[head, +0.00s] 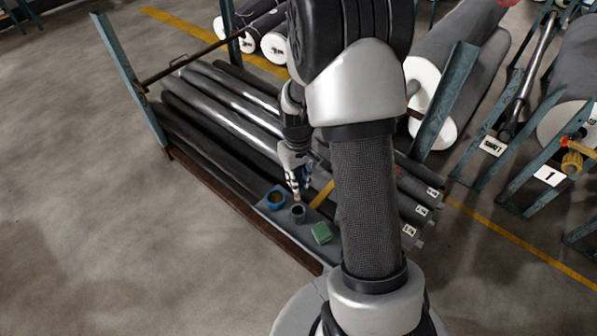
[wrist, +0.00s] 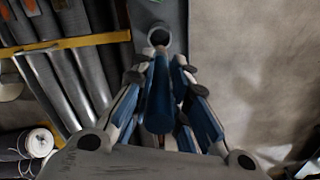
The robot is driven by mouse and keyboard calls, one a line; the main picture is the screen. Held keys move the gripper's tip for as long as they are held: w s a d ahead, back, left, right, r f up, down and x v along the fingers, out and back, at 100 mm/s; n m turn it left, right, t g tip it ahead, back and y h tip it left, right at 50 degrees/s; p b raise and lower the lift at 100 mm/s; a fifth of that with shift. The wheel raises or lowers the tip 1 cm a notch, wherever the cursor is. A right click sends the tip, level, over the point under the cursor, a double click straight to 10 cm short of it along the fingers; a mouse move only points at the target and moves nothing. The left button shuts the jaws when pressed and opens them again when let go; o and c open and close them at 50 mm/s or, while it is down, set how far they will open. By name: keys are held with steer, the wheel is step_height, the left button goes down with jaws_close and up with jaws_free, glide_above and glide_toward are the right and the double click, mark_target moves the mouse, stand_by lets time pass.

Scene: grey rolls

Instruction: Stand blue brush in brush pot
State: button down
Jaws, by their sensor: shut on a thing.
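My gripper (head: 297,176) points down and is shut on the blue brush, whose handle (wrist: 158,105) lies between the fingers in the wrist view. In the head view the brush's pale lower end (head: 296,197) hangs just above the grey brush pot (head: 298,213). The pot stands on a grey board and its round rim (wrist: 159,31) shows beyond the fingertips in the wrist view. The brush seems close to upright over the opening. I cannot tell whether its tip is inside the rim.
Long grey rolls (head: 215,110) fill the rack behind. A teal post (head: 130,80) rises at left.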

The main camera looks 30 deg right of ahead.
steer(key=shift+s, duration=0.1)
stand_by(0.3)
steer(key=shift+f, duration=0.2)
steer(key=shift+f+b, duration=2.25)
steer(key=shift+f, duration=0.45)
steer(key=shift+f, duration=0.2)
step_height(320, 180, down, 6)
steer(key=b, duration=0.4)
steer(key=shift+b, duration=0.4)
stand_by(0.3)
steer(key=shift+f, duration=0.15)
steer(key=c, duration=1.5)
jaws_free()
step_height(320, 180, up, 12)
steer(key=shift+r, duration=0.1)
